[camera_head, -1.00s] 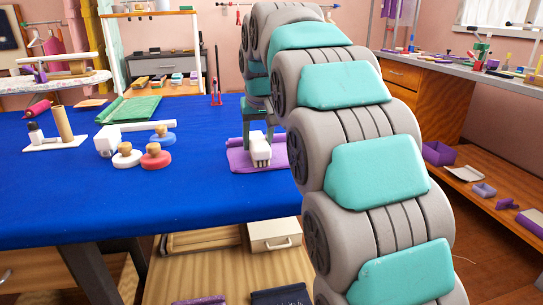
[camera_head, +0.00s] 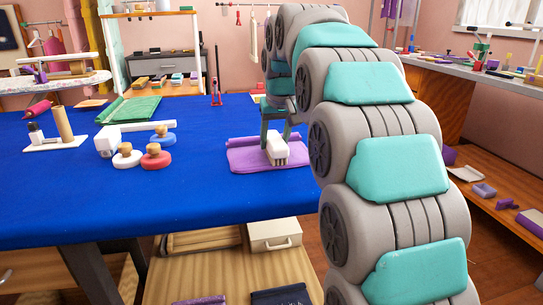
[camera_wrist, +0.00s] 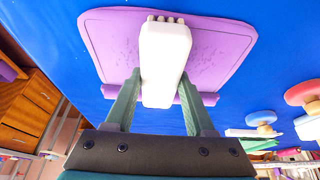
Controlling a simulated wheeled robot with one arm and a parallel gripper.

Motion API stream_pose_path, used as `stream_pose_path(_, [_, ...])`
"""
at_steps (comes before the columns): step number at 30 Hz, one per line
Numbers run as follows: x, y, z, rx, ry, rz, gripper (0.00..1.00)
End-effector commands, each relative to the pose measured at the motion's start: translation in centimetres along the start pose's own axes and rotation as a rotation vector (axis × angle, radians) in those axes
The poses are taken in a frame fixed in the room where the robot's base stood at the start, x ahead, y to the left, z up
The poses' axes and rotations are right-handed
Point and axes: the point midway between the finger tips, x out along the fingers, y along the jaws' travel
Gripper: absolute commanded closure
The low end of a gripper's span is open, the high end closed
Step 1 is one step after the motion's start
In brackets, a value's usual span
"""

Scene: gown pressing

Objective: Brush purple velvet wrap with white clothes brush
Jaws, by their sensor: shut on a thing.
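The purple velvet wrap (camera_head: 243,157) lies spread on the blue table, with a rolled or folded edge along its far side. It also shows in the wrist view (camera_wrist: 105,40), with dark specks on both sides of the brush. The white clothes brush (camera_head: 278,152) is over the right part of the wrap in the head view. In the wrist view the brush (camera_wrist: 165,60) points away from me, with pale bristles at its far end. My gripper (camera_head: 274,132) is shut on the brush, one finger on each side (camera_wrist: 156,95). Whether the bristles touch the cloth is unclear.
The blue table (camera_head: 200,195) has clear room left of the wrap. Red (camera_head: 156,160), white (camera_head: 127,160) and blue (camera_head: 162,139) knobbed discs stand there, beside a white tool (camera_head: 107,142). A green cloth (camera_head: 132,109) lies behind, and a spool stand (camera_head: 58,140) farther left.

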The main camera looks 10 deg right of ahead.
Motion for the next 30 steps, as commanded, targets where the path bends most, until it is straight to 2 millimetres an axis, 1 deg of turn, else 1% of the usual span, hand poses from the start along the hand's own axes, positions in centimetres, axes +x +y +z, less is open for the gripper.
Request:
stream_pose_path(13, [0.1,0.6,0.1,0.001,-0.003,0.001,1.0])
stream_pose_path(27, [0.1,4.5,0.0,0.002,-0.004,0.0,1.0])
stream_pose_path(30, [0.1,4.8,0.1,0.001,-0.004,0.001,1.0])
